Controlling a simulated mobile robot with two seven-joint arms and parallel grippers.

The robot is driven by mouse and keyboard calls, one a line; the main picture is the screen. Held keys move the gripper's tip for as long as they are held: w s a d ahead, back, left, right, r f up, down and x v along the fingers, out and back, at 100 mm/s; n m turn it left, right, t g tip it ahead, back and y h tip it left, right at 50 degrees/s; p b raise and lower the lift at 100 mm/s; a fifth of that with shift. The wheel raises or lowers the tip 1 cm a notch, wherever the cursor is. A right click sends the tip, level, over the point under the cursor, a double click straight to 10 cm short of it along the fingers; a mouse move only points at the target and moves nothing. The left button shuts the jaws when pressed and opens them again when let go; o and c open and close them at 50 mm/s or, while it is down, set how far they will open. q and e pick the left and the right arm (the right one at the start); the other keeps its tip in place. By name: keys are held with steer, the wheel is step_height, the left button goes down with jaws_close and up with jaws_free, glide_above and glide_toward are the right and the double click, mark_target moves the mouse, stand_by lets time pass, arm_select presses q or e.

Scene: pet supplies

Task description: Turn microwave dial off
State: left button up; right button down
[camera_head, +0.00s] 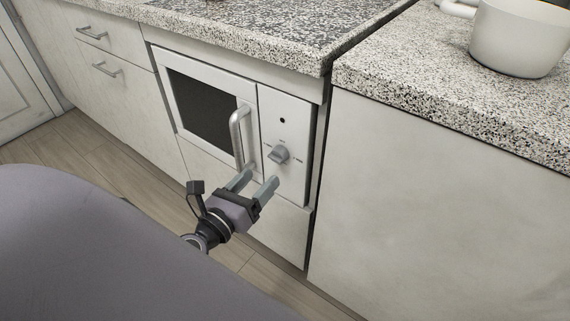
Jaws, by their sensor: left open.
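The microwave (246,80) is built into the cabinet under the counter, with a dark window and a curved metal door handle (237,135). Its door looks closed. The grey dial (278,154) is on the white control panel at the right, with small markings around it too small to read. A dark dot is above it on the panel. My left gripper (257,181) is just below and in front of the dial, its two fingers apart and empty, pointing up toward the panel. It appears apart from the dial. My right gripper is not in view.
A speckled counter (290,52) overhangs the microwave. A white pot (517,40) stands on the counter at the right. Drawers with metal handles (106,70) are at the left. A plain cabinet side (430,210) is right of the microwave. Wooden floor (90,150) shows at left.

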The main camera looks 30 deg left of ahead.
mark_target(278, 156)
arm_select(q)
steer(key=w+p, duration=0.1)
steer(key=w, duration=0.6)
stand_by(0.3)
steer(key=shift+p, duration=0.3)
steer(key=c, duration=1)
